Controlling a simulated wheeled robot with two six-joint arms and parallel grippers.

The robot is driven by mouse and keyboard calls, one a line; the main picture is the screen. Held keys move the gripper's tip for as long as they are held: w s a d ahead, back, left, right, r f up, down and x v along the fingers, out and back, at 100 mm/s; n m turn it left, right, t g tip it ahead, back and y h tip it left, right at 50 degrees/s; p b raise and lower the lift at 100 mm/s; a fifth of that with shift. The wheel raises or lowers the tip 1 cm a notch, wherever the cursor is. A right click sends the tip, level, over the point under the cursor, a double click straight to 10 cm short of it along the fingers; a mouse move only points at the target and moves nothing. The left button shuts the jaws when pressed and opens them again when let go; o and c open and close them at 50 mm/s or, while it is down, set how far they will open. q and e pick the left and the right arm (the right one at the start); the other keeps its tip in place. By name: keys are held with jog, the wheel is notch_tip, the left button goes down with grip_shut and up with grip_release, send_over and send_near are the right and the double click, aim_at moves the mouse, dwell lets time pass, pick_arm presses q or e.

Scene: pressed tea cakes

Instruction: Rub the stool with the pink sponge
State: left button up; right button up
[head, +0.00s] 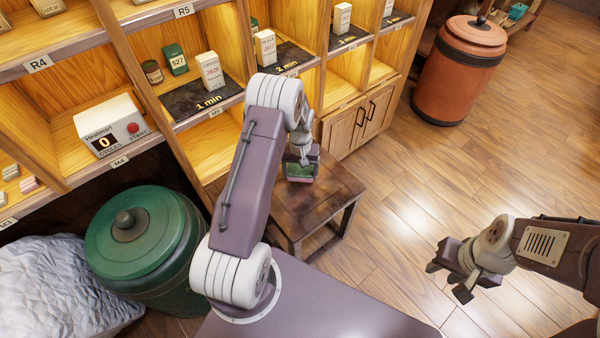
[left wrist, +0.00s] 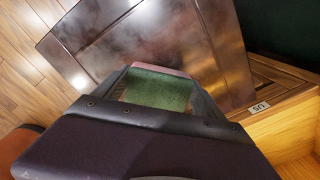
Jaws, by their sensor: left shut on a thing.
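The stool (head: 325,205) is low, square and dark brown, with a worn, blotchy top. It stands beside the shelf unit, and its top fills much of the upper left wrist view (left wrist: 150,30). My left gripper (head: 301,165) is shut on a sponge and points down over the stool's back part. The sponge (head: 299,176) shows a green face and a pink edge; the green face (left wrist: 158,90) lies between the fingers in the left wrist view. I cannot tell whether it touches the stool top. My right gripper (head: 447,281) is open and empty over the floor at right.
A green lidded drum (head: 140,235) stands left of my left arm, by a crumpled pale sack (head: 50,290). The wooden shelf unit (head: 320,100) holds boxes, tins and a white heater box (head: 110,125). An orange drum (head: 458,75) stands at the back right. The floor right of the stool is clear.

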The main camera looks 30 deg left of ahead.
pick_arm(q)
jog(key=shift+r+p, duration=1.45)
jog(key=shift+r, duration=0.45)
jog(key=shift+r, duration=0.1)
